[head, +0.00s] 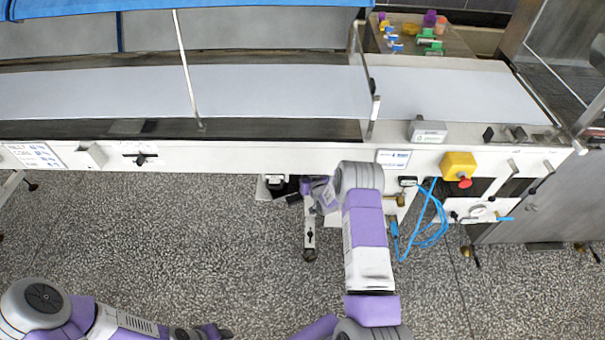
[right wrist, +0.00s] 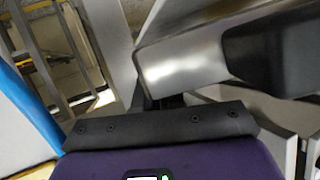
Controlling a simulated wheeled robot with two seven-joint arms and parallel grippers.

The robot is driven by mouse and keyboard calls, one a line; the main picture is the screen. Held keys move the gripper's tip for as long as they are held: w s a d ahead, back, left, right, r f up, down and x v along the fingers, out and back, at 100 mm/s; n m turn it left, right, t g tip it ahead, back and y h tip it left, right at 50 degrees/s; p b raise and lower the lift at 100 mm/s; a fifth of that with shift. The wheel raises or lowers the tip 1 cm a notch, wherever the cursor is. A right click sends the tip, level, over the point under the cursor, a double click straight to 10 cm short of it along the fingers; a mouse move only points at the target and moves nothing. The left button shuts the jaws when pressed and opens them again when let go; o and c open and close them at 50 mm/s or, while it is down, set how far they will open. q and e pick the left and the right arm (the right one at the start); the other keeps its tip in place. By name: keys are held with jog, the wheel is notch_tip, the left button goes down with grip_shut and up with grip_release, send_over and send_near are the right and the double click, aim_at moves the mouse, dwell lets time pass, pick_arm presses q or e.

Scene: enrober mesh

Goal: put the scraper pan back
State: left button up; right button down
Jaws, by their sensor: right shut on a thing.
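My right arm reaches forward to the front of the machine in the head view. Its gripper (head: 300,193) is at the lower edge of the white front rail, beside small dark parts. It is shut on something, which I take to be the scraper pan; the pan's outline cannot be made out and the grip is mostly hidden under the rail. In the right wrist view a silver and black part (right wrist: 185,65) fills the upper right, close in front of the gripper's purple body. My left gripper (head: 212,332) is low at the bottom edge, away from the machine, jaws unclear.
The white belt (head: 260,90) runs across above the front rail (head: 230,158). A yellow box with a red button (head: 459,168) and looped blue cables (head: 430,225) are right of my right arm. A caster leg (head: 309,235) stands just below the gripper.

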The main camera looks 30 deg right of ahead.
jog(key=x, duration=0.1)
jog(key=b+x, duration=0.1)
jog(key=x, duration=0.1)
jog(key=shift+w+r, duration=0.25)
jog(key=shift+f, duration=0.4)
jog(key=c, duration=1.7)
grip_release()
jog(key=shift+s+f, duration=0.1)
jog(key=o, duration=0.5)
jog(key=shift+c, duration=0.2)
